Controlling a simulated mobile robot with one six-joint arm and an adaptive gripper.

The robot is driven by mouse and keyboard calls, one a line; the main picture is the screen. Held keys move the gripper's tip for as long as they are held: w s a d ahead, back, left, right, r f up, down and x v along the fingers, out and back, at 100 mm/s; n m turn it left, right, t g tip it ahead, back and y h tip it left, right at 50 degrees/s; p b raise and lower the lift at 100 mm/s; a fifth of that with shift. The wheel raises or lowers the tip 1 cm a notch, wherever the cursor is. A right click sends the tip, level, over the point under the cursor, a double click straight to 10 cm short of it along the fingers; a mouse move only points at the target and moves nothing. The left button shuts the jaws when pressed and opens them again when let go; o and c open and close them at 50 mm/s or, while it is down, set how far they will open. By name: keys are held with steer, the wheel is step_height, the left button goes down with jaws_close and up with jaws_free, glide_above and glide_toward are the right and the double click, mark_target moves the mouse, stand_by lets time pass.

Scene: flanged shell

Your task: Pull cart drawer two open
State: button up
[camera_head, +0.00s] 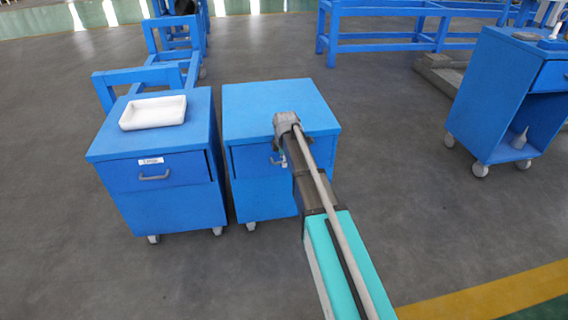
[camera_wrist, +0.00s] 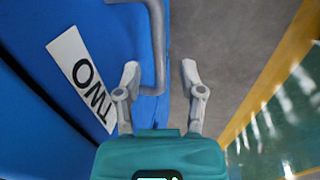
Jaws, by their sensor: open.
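Cart two is the blue cart (camera_head: 263,97) in the middle of the head view, with its drawer (camera_head: 248,160) facing me. The drawer looks closed in the head view, though my arm covers part of its front. The wrist view shows the white label "TWO" (camera_wrist: 80,78) on the blue drawer front. A grey bar handle (camera_wrist: 157,45) stands out beside the label. My gripper (camera_wrist: 160,80) is open, with one finger on each side of the handle's end. I cannot tell whether either finger touches it.
Another blue cart (camera_head: 152,187) with a labelled drawer stands to the left, bearing a white tray (camera_head: 153,112). A third blue cart (camera_head: 508,95) stands at the right. Blue frames (camera_head: 385,38) stand behind. The grey floor (camera_head: 440,220) in front is clear.

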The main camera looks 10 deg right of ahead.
steer(key=shift+f, duration=0.2)
jaws_close()
stand_by(0.3)
